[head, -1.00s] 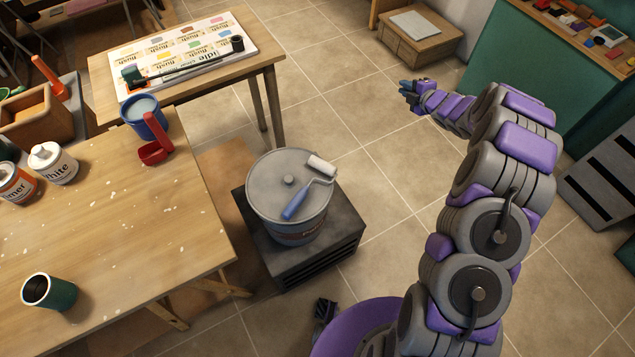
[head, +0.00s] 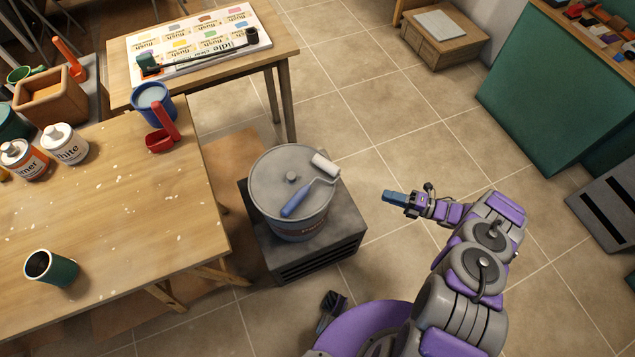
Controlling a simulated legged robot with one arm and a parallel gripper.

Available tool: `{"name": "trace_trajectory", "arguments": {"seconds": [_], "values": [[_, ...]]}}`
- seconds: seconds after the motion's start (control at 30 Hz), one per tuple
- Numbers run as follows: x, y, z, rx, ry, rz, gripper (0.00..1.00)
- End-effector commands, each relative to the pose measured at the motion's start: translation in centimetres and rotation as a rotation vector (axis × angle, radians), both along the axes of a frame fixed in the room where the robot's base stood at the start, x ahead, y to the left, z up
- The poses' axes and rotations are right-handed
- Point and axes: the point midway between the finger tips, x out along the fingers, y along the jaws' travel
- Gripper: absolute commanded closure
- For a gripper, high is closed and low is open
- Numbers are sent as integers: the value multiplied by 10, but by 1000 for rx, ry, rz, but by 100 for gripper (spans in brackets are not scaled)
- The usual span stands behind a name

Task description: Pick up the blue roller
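The blue roller (head: 296,199) lies on the lid of a grey paint bucket (head: 262,181). It has a blue handle, a bent wire frame and a white roller head towards the upper right. The bucket stands on a dark grey vented box (head: 343,238) on the floor. My gripper (head: 393,197) is to the right of the bucket, pointing left towards it, clear of the roller. Its fingers look like one blue block from this angle, so I cannot tell whether they are open or shut.
A wooden table (head: 180,205) at the left holds paint cans, a blue cup (head: 152,103), a red scoop (head: 163,137) and a dark green cup (head: 52,268). A smaller table (head: 290,47) with a colour chart stands behind. Tiled floor is clear behind my arm.

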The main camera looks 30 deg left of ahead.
Motion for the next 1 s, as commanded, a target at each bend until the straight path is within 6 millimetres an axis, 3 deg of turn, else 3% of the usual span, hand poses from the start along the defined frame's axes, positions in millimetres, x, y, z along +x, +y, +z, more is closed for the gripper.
{"name": "trace_trajectory", "arguments": {"seconds": [0.17,0.7,1.0], "values": [[-9,10,-3,12,1,19,85],[-20,108,-4,11,0,17,85],[-20,129,-5,9,-2,16,85]]}}
